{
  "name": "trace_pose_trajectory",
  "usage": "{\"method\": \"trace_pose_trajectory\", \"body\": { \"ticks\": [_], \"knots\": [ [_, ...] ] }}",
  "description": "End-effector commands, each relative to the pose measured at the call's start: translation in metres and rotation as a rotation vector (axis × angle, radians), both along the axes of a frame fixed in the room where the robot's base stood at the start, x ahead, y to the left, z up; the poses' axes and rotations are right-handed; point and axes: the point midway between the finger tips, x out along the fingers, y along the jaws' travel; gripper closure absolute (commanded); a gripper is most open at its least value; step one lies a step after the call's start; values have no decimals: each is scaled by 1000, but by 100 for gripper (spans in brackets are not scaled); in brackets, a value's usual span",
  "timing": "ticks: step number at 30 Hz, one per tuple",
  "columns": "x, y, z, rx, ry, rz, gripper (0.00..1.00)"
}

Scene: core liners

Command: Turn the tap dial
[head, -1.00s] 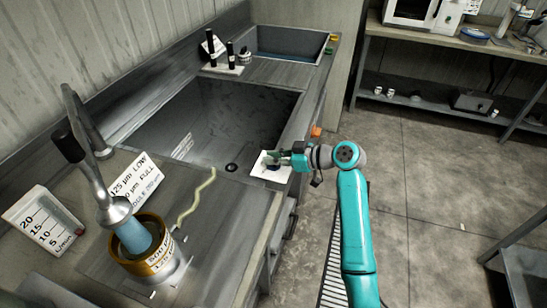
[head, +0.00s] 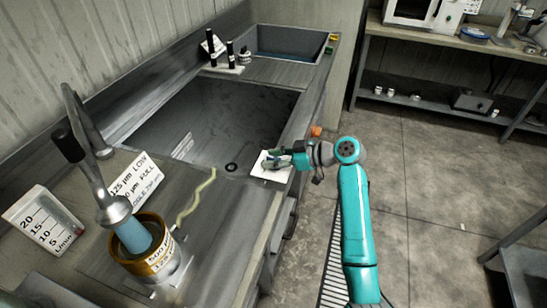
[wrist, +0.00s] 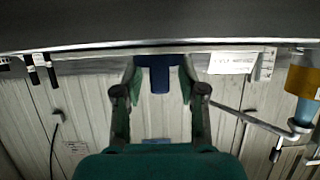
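A small white plate (head: 258,171) lies on the sink's front rim in the head view. My gripper (head: 271,161) is over it and covers most of what stands there. In the wrist view a dark blue knob (wrist: 159,75), which looks like the dial, sits between the two fingers of my gripper (wrist: 160,80). The fingers are apart, one on each side of the knob, with narrow gaps seeming to show beside its lower part. Any contact at its wider part is unclear. The tap (head: 92,180) with a black-ended lever stands at left, above a brass sieve (head: 150,262).
The sink basin (head: 215,125) lies just left of my gripper. A flow scale card in L/min (head: 42,219) and a lettered card (head: 134,180) stand by the tap. An orange object (head: 316,131) is at the rim beyond my gripper.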

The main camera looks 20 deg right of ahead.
Motion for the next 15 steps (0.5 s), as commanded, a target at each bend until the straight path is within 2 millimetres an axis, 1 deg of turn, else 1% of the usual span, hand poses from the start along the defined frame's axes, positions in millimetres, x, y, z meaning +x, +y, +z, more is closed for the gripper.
{"method": "trace_pose_trajectory", "body": {
  "ticks": [9, 11, 15],
  "knots": [
    [-1, -2, 3, 1, -4, -1, 58],
    [-3, -6, 5, 1, -4, -1, 58],
    [-14, -21, 13, 1, -6, -3, 58]
  ]
}}
